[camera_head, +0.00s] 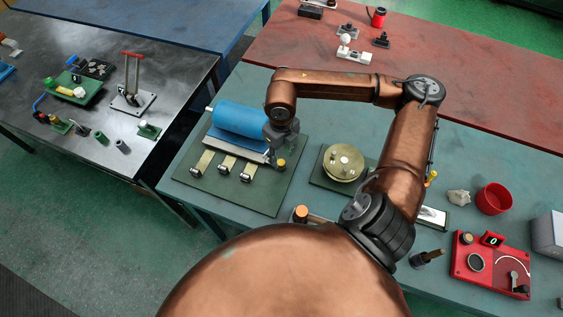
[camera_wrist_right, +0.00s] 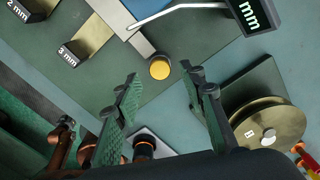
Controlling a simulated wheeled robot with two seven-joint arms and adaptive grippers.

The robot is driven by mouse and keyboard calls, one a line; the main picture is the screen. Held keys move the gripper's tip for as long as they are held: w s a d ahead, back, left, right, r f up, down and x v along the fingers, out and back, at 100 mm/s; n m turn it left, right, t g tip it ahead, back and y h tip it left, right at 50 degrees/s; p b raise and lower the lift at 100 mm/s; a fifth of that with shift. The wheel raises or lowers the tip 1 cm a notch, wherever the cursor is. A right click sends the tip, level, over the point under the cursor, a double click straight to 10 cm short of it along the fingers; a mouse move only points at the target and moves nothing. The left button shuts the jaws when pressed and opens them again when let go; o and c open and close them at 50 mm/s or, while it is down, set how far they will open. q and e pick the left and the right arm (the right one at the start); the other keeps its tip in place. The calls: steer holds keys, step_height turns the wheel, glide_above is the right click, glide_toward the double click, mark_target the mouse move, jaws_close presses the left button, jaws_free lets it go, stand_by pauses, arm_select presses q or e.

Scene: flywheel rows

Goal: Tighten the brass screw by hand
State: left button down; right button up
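The brass screw (camera_head: 281,163) has a round yellow head and stands at the right end of a metal bar, by the blue roller (camera_head: 240,119) on a dark green board (camera_head: 262,195). In the right wrist view the screw head (camera_wrist_right: 160,69) shows from above, between and just beyond the fingertips. My right gripper (camera_wrist_right: 163,79) is open and empty, its green-padded fingers on either side of the screw in that view. Whether they touch it cannot be told. In the head view my right gripper (camera_head: 279,148) is over the screw, partly hidden by its wrist. My left gripper is not in view.
Brass strips (camera_head: 228,164) with mm labels lie on the board. A brass flywheel (camera_head: 343,162) on a green base stands to the right. Farther right are a red cup (camera_head: 494,198) and a red panel (camera_head: 490,266). Bare teal table lies between board and flywheel base.

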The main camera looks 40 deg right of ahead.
steer(key=shift+c, duration=0.7)
steer(key=shift+f+n+b, duration=0.1)
steer(key=shift+n+b, duration=0.5)
steer(key=shift+n, duration=0.4)
steer(key=shift+n+b, duration=0.55)
steer(key=shift+n, duration=0.75)
